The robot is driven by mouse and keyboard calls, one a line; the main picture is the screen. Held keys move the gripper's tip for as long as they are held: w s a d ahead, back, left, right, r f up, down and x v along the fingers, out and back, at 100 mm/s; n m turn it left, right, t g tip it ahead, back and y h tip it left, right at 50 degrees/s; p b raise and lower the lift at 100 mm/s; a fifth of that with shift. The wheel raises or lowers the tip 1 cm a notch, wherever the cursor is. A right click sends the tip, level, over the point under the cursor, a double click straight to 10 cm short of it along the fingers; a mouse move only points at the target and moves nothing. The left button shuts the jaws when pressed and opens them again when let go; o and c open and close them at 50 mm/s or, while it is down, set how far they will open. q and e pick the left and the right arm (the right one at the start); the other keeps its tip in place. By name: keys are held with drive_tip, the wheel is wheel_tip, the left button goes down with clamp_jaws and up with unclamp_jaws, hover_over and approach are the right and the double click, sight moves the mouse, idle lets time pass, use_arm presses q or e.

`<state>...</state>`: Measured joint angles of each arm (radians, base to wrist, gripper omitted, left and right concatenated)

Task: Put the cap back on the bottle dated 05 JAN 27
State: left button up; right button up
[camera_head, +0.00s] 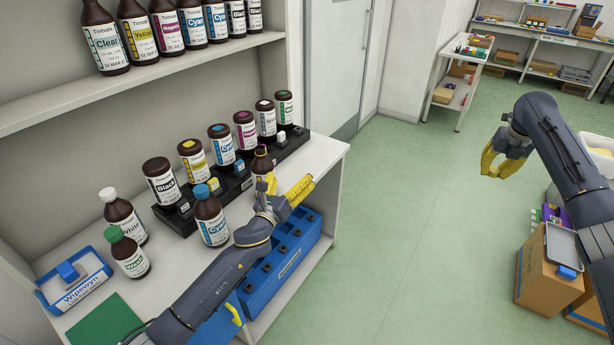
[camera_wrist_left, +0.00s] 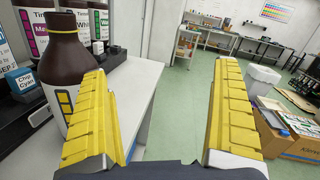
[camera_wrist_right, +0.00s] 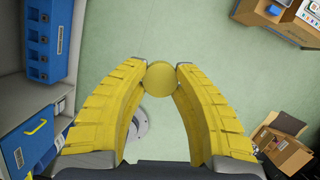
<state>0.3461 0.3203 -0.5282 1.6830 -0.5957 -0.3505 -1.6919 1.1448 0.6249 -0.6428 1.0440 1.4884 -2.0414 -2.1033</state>
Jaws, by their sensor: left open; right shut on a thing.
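A brown bottle (camera_head: 262,164) stands at the bench's right side, partly behind my left gripper (camera_head: 288,187). In the left wrist view this bottle (camera_wrist_left: 78,68) is upright beside the left finger, with a yellow ring at its neck and no cap visible on top; its date cannot be read. My left gripper is open with nothing between its fingers. My right gripper (camera_head: 499,163) is over the floor at the right, away from the bench. In the right wrist view it is shut on a round yellow cap (camera_wrist_right: 159,79) between its fingertips.
Several capped bottles stand in a black stepped rack (camera_head: 175,217) behind. A blue-capped Cyan bottle (camera_head: 210,217), a White bottle (camera_head: 125,218) and a green-capped Wash bottle (camera_head: 128,253) stand in front. A blue rack (camera_head: 284,262) is below the bench edge. More bottles line the upper shelf (camera_head: 150,85).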

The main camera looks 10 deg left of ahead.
sight(263, 173)
use_arm(q)
drive_tip(key=s+a+f+y, duration=0.1)
drive_tip(key=a+f+y, duration=0.1)
drive_tip(key=a, duration=0.3)
drive_tip(key=s+a+f+y, duration=0.2)
drive_tip(key=a+f, duration=0.1)
drive_tip(key=a, duration=0.3)
drive_tip(key=shift+s+a+f+y, duration=0.25)
drive_tip(key=shift+s+y, duration=0.05)
drive_tip(key=shift+y, duration=0.1)
drive_tip(key=shift+w, duration=0.1)
drive_tip(key=w, duration=0.6)
drive_tip(key=shift+w, duration=0.35)
drive_tip(key=shift+d, duration=0.1)
drive_tip(key=shift+w+r, duration=0.1)
drive_tip(key=shift+w, duration=2.5)
drive_tip(key=c, duration=1.6)
drive_tip(key=shift+c, duration=0.4)
drive_tip(key=shift+r, duration=0.1)
